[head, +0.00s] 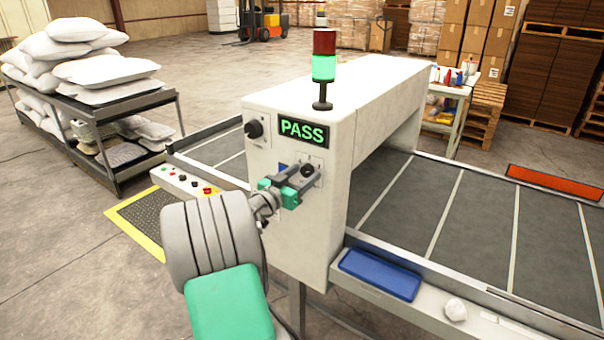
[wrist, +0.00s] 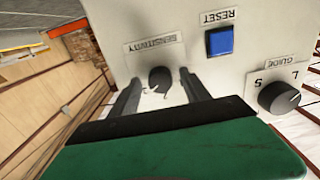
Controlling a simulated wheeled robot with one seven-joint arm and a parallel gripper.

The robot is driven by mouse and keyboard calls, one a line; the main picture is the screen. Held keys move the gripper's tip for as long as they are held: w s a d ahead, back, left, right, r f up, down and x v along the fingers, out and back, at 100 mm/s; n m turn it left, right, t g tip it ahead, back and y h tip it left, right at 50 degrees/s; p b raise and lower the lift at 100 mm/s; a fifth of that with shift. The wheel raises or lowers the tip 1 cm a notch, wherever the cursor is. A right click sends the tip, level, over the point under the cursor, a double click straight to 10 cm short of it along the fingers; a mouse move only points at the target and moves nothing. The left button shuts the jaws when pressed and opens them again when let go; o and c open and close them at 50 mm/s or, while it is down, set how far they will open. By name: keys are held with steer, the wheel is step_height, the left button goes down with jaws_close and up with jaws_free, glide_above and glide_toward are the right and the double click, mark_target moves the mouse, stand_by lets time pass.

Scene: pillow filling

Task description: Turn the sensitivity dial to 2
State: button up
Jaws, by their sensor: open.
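The sensitivity dial (wrist: 160,80) is a dark round knob on the white machine's panel, under an upside-down SENSITIVITY label in the wrist view. In the head view, the dial (head: 307,170) is partly behind my gripper. My gripper (wrist: 159,78) is open, with one dark finger on each side of the dial. I cannot tell whether either finger touches it. The scale marks near the dial are too small and partly hidden to read, so its setting is unclear. In the head view, my gripper (head: 299,181) is at the machine's front panel.
A blue RESET button (wrist: 219,41) and the GUIDE dial (wrist: 279,98) are close to the right finger in the wrist view. A PASS display (head: 303,131) is above, under a lit green lamp (head: 324,67). A blue tray (head: 380,273) lies on the conveyor's front ledge.

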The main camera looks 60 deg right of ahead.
steer(key=shift+c, duration=0.5)
jaws_close()
